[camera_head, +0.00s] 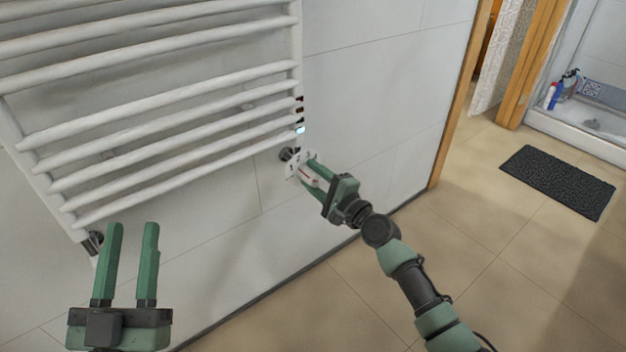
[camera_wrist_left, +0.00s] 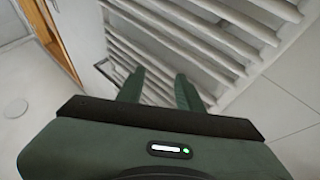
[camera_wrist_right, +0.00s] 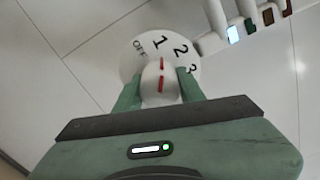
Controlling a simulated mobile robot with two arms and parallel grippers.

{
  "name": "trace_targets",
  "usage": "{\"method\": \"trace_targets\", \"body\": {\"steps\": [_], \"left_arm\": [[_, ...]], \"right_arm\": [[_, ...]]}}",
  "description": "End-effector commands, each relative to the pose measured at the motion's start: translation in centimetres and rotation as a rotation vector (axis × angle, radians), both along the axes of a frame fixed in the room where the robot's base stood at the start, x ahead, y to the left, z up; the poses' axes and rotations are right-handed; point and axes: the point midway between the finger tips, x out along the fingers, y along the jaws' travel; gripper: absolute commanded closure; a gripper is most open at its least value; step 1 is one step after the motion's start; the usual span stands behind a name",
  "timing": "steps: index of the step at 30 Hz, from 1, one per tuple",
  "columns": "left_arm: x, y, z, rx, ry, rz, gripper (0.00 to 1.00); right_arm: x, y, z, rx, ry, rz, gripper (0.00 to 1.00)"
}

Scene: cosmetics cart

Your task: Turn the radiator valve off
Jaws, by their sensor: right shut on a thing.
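The radiator valve has a white round dial (camera_wrist_right: 140,62) marked OFF, 1, 2 and 3, with a white knob (camera_wrist_right: 158,80) bearing a red line. In the right wrist view the red line points at or close to 1. The valve's white dial (camera_head: 294,162) also shows in the head view at the radiator's lower right corner, partly hidden by my gripper. My right gripper (camera_head: 311,176) is shut on the knob, one finger on each side. My left gripper (camera_head: 132,228) is open and empty, below and left of the radiator.
The white towel radiator (camera_head: 170,120) with several horizontal bars hangs on the tiled wall. Small colored labels (camera_head: 300,117) sit on its right side. A dark mat (camera_head: 558,182) lies on the floor at right, near a shower tray. The floor between is clear.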

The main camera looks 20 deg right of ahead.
Motion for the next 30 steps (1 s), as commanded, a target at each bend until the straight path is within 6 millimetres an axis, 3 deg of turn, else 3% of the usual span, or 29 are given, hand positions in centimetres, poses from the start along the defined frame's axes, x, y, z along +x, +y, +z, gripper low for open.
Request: {"method": "trace_targets", "body": {"steps": [12,30], "left_arm": [[-2.8,0.3,3.7,-0.070,-0.242,-0.013,0.64],[-3.6,0.3,4.5,-0.086,-0.294,-0.016,0.64]], "right_arm": [[0.0,0.0,-0.1,-0.372,-0.132,0.002,1.00],[0.0,0.0,0.0,-0.711,-0.255,0.003,1.00]]}}
